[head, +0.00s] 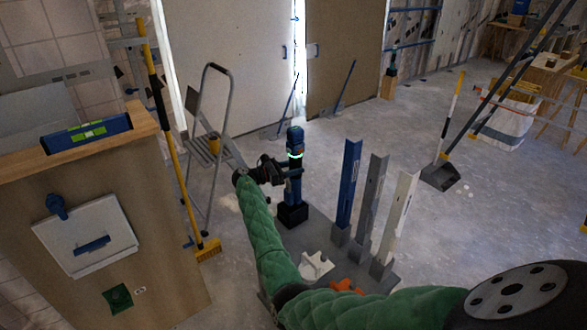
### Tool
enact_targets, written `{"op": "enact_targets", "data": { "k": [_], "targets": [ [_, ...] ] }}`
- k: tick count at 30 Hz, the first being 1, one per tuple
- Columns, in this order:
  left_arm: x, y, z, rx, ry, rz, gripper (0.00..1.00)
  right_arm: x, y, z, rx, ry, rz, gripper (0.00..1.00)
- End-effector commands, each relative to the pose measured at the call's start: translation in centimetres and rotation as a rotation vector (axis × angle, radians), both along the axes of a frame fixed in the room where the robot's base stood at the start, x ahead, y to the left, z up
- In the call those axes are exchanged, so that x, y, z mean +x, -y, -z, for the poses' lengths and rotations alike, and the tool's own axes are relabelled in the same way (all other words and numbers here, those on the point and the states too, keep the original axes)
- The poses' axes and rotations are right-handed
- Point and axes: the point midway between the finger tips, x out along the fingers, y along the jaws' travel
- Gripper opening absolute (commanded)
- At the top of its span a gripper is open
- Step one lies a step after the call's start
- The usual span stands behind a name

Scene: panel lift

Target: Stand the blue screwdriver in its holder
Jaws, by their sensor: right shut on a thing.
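The blue screwdriver (295,136) is upright near the middle of the head view, with a glowing green ring below its top. My right gripper (279,172), at the end of the green-sleeved arm, is shut on it from the left side, partway down its body. A black block (292,214) sits directly below the blue body. I cannot tell whether this block is the holder or the tool's own foot, nor whether it rests on the grey plate. My left gripper is not in view.
Blue (348,180), grey (373,195) and white (397,213) profiles stand on a grey plate (325,229) to the right. A white piece (315,266) and an orange piece (344,286) lie nearer. A stepladder (209,145), broom (158,110) and wooden cabinet (150,230) are left.

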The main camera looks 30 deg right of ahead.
Motion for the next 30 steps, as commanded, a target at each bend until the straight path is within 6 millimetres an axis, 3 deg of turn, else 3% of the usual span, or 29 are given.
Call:
{"op": "enact_targets", "data": {
  "k": [30],
  "targets": [
    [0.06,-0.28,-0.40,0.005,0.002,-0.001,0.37,0.08,-0.54,0.02,-0.002,0.003,0.000,0.00]
  ]
}}
